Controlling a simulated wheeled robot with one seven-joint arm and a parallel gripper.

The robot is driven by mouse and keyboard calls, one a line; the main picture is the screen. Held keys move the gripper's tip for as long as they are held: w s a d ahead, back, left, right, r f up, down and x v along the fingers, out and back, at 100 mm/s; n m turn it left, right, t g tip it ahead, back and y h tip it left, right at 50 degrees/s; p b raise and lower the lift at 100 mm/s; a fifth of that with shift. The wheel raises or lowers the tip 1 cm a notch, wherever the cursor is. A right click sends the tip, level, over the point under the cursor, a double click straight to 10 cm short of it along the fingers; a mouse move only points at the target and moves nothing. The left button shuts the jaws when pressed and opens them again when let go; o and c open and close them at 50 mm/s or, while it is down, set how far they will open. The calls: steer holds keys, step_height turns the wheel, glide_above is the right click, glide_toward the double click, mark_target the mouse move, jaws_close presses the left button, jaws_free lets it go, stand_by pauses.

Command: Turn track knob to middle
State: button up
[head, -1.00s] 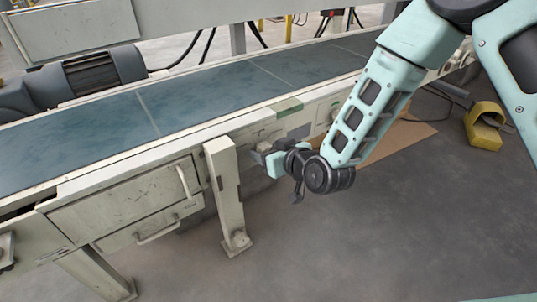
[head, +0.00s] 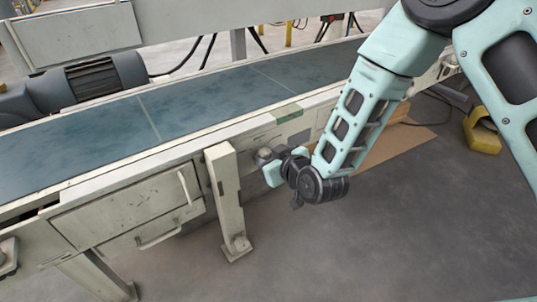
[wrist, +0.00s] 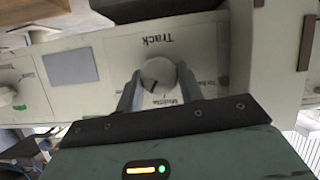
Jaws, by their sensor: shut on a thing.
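The track knob (wrist: 158,73) is a round pale knob on a cream panel, under an upside-down "Track" label in the wrist view. A short dark mark on its lower face points down and slightly left, near the word "Middle" (wrist: 174,101) printed just below it. My gripper (wrist: 158,80) has one finger on each side of the knob and is shut on it. In the head view my gripper (head: 268,157) is at the conveyor's front side panel, and the knob's markings are too small to read there.
Another pale knob (wrist: 6,95) sits on the panel at the left of the wrist view. A conveyor leg (head: 228,195) stands just left of my gripper, with handled drawers (head: 130,205) beyond it. The floor in front is clear.

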steer(key=shift+s+a+n+t+h+p, duration=0.1)
steer(key=shift+n+t+h+p, duration=0.1)
steer(key=shift+n+h+p, duration=0.3)
steer(key=shift+s+a+n+t+h+p, duration=0.1)
steer(key=shift+n+t+p, duration=0.15)
steer(key=shift+n, duration=0.45)
steer(key=shift+f+n+t+h+p, duration=0.15)
steer(key=shift+n+t+h+p, duration=0.4)
steer(key=shift+n+p, duration=0.45)
steer(key=o, duration=1)
steer(key=shift+s+d+r, duration=0.15)
steer(key=shift+s+r, duration=0.1)
steer(key=shift+s, duration=0.1)
steer(key=p+v, duration=0.6)
steer(key=v, duration=1)
steer(key=shift+s, duration=0.3)
